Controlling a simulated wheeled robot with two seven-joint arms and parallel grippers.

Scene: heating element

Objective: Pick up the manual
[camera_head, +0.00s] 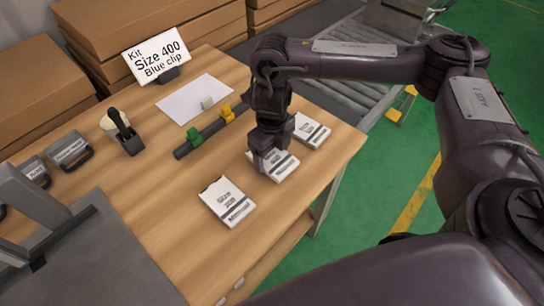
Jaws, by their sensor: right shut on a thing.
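Three white manuals lie in a row on the right part of the wooden table. The near one, marked "Size" and "Manual" (227,202), lies flat and uncovered. The middle manual (284,168) is under my right gripper (268,165), which points down and is shut on it. My wrist hides the upper part of this manual, and its fingertips are hard to see. The far manual (311,131) lies just beyond, partly beside my wrist. My left gripper is not in view.
A black holder (130,142) and grey cases (69,150) stand left. Cardboard boxes (130,25) are behind.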

